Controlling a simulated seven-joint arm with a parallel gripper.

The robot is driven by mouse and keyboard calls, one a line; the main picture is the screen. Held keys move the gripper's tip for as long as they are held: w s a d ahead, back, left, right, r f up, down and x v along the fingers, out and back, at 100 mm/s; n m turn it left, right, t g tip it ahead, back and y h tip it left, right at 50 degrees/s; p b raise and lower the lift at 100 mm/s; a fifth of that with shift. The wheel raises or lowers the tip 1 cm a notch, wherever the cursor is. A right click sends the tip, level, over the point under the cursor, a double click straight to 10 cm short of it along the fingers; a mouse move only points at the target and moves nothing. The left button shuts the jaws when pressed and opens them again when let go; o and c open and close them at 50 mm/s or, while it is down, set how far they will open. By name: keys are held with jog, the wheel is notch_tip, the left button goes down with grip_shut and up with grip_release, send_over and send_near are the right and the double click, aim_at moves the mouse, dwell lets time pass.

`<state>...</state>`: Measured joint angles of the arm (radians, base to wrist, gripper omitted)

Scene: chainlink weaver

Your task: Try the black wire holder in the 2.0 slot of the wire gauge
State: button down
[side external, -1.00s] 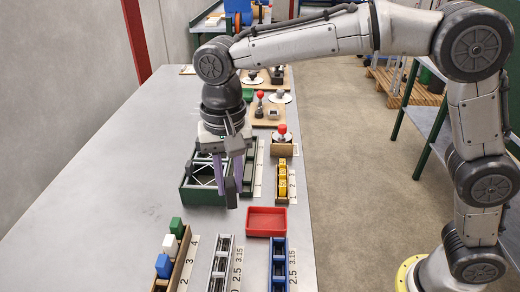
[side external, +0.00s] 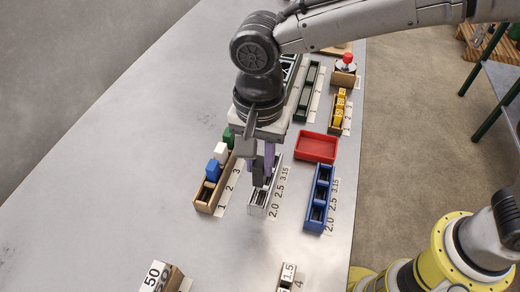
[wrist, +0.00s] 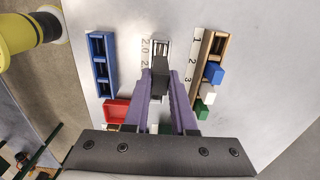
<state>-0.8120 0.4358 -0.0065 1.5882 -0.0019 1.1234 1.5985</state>
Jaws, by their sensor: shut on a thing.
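My gripper (side external: 265,165) has purple fingers and points down, shut on the black wire holder (side external: 258,172). In the wrist view the black holder (wrist: 158,75) shows between the fingers (wrist: 160,85). It is over the pale grey wire gauge (side external: 257,210), whose label strip reads 2.0, 2.5 and 3.15. The 2.0 mark is at the gauge's near end in the side view. In the wrist view the gauge (wrist: 160,42) shows beyond the holder. My gripper hides much of the gauge, and I cannot tell whether the holder touches it.
A blue rack (side external: 319,199), also labelled 2.0, 2.5 and 3.15, stands to the right. A wooden rack (side external: 204,200) with blue, white and green blocks stands close on the left. A red tray (side external: 316,147) lies behind. The table in front is mostly clear.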

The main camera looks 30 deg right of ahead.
aim_at(260, 182)
jog(key=shift+f, duration=3.2)
jog(key=c, duration=0.7)
grip_release()
jog(key=shift+o, duration=0.2)
notch_tip(260, 182, up, 14)
jog(key=shift+f, duration=0.1)
